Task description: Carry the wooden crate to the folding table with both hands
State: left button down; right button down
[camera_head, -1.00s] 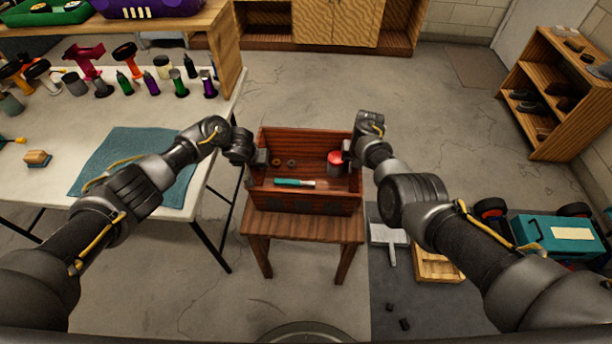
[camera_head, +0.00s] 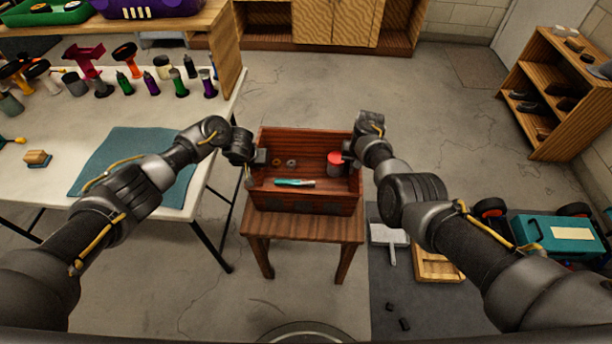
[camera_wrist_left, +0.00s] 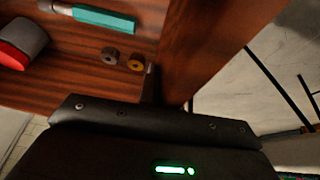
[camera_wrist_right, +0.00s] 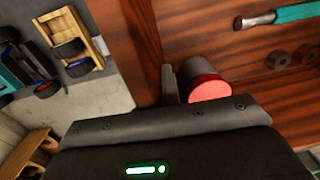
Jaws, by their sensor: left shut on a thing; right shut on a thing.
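The wooden crate (camera_head: 305,201) is an open reddish-brown box on a small wooden stool (camera_head: 300,229) in the head view. Inside are a teal-handled tool (camera_head: 295,183), a red-and-grey can (camera_head: 335,160) and two small rings (camera_head: 283,163). My left gripper (camera_head: 260,158) is shut on the crate's left wall, and my right gripper (camera_head: 355,158) is shut on its right wall. The wrist views show the crate walls at both jaws, with the fingertips mostly hidden. I cannot tell whether the crate touches the stool. The white folding table (camera_head: 215,125) stands to the left.
The table holds a blue mat (camera_head: 122,150), several bottles and parts along its back, and a small wooden block (camera_head: 37,158). A shelf (camera_head: 570,85) stands at the right.

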pick_arm(q)
jog(key=shift+r, duration=0.15)
pick_arm(e)
jog(key=shift+r, duration=0.2)
dwell(0.4)
